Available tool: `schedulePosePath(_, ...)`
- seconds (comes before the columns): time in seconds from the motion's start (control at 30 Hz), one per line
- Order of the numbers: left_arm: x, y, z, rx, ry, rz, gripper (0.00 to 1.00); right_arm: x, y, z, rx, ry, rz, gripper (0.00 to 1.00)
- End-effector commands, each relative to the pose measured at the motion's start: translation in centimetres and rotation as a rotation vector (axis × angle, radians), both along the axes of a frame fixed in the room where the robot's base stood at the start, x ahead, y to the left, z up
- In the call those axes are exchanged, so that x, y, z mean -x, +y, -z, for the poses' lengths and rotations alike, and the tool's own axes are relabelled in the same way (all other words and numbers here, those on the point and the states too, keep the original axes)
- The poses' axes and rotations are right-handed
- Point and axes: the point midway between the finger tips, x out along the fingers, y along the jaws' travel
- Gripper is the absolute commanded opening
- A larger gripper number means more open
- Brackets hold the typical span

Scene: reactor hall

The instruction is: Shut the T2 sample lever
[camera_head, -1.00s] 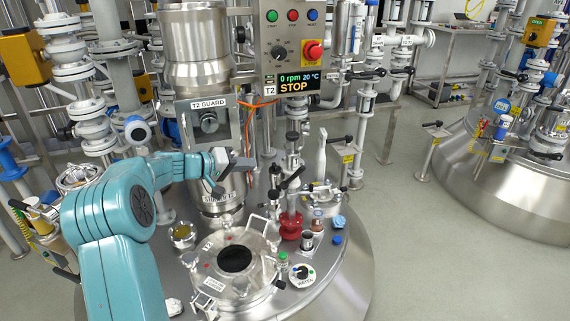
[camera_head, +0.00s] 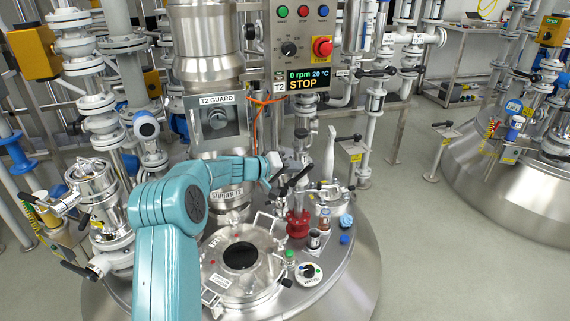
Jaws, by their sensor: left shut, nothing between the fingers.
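My left gripper (camera_head: 279,163) reaches in from the left over the T2 vessel lid (camera_head: 352,250). It is shut and empty. Its tip is just above and beside a black lever handle (camera_head: 298,178) on a valve with a red base (camera_head: 298,223). In this view the tip overlaps the top of the lever and valve, so I cannot tell whether it touches. The lever is tilted, rising to the right. No readable label marks it as the sample lever. My right gripper is not in view.
A T2 control panel (camera_head: 303,38) reading STOP and the T2 guard box (camera_head: 217,118) stand behind. Open floor (camera_head: 440,245) lies to the right.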

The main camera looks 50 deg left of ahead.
Motion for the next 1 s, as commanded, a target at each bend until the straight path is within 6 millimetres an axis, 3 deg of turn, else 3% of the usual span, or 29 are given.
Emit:
schedulePosePath(0.4,-0.1,0.0,0.1,-0.003,0.001,0.0,0.0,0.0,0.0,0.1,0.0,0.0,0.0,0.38)
schedulePosePath(1.0,-0.4,-1.1,0.6,-0.116,0.037,0.001,0.0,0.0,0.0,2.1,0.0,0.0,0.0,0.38)
